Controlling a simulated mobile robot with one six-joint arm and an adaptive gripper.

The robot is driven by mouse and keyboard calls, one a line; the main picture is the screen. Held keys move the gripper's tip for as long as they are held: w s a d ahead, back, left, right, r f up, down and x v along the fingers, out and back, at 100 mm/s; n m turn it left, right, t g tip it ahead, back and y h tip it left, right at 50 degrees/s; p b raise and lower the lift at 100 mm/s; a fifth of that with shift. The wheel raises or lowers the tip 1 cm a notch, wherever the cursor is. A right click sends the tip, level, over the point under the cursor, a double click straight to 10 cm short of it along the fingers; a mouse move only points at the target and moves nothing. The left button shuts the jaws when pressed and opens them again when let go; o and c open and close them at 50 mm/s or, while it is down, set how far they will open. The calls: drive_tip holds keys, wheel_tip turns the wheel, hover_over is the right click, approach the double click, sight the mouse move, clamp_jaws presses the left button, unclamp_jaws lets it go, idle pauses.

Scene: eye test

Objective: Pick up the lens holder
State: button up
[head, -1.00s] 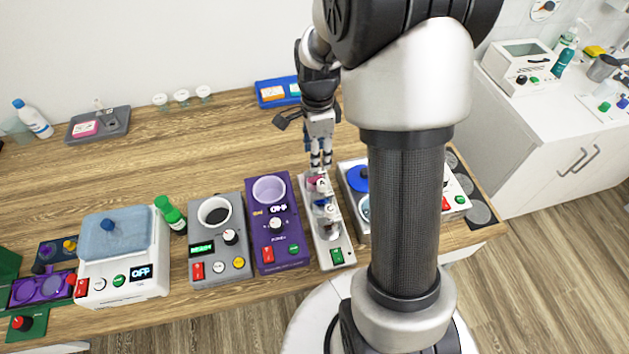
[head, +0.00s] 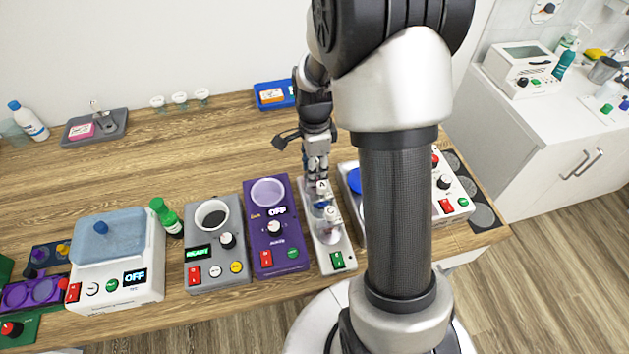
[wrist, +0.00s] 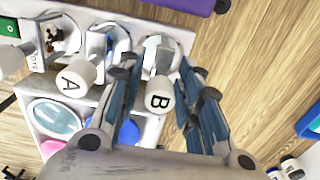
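A white optical bench (head: 343,263) with several upright holders stands right of the purple box in the head view. In the wrist view it runs along the top left. A white cap marked A (wrist: 80,78) and one marked B (wrist: 158,97) top two holders. I cannot tell for sure which is the lens holder. My gripper (wrist: 155,72) is open, with its blue fingers on either side of the B holder and gaps showing. In the head view my gripper (head: 317,172) is low over the bench's far end; the B cap is hidden there.
The purple box (head: 284,251) stands close on the left of the bench. A white device with a blue knob (head: 354,181) is close on the right, partly behind my arm. A blue tray (head: 270,97) lies at the back. Bare tabletop lies behind the devices.

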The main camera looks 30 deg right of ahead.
clamp_jaws()
drive_tip(key=shift+r, duration=0.15)
idle(0.4)
